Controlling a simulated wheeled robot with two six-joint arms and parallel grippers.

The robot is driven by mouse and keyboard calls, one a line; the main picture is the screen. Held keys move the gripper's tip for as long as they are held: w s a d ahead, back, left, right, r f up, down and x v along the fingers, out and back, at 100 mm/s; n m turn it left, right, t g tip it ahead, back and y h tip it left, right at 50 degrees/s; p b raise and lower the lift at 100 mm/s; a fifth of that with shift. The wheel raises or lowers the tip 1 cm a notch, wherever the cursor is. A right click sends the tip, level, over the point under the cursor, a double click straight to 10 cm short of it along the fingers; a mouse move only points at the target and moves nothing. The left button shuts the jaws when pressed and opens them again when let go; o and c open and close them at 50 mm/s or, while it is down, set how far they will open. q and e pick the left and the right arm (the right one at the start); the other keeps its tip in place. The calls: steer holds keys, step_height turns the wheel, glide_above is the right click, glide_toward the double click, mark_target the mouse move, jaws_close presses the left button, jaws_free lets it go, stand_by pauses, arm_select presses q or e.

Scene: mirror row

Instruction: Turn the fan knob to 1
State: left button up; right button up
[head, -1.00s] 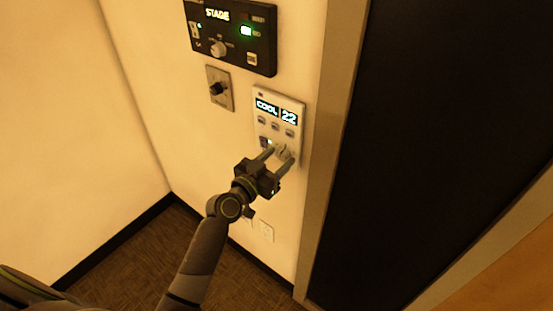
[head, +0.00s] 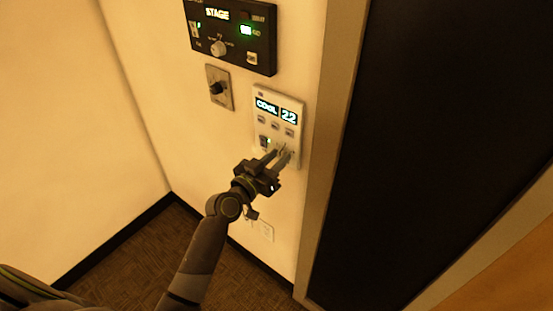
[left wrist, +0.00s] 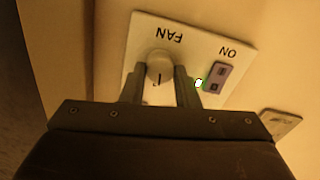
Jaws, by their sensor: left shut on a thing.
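The fan knob (left wrist: 160,68) is a round pale knob with a dark pointer line, below the upside-down word FAN in the left wrist view. It sits on the white thermostat panel (head: 268,99), whose displays read COOL and 22 in the head view. My left gripper (head: 282,153) is at the panel's lower part, its fingers shut on the fan knob. In the left wrist view the fingers (left wrist: 166,82) stand on both sides of the knob. The position marks around the knob are too small or hidden to read. My right gripper is in neither view.
A rocker switch (left wrist: 217,76) marked ON, with a lit green light, is beside the knob. A plate with a black knob (head: 218,88) and a black STAGE panel (head: 232,37) are above left. A door frame (head: 333,120) stands close on the right.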

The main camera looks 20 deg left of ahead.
arm_select(q)
steer(key=n, duration=0.5)
steer(key=shift+a+p, duration=0.1)
steer(key=shift+p, duration=0.2)
steer(key=shift+f+n+p, duration=0.1)
steer(key=shift+n+p, duration=0.3)
steer(key=shift+n, duration=2.1)
steer(key=o, duration=1)
steer(key=shift+c, duration=0.2)
steer(key=b+v, duration=0.3)
steer(key=v, duration=1.4)
steer(key=shift+s+b, duration=0.15)
steer(key=shift+b, duration=0.15)
steer(key=shift+a, duration=0.1)
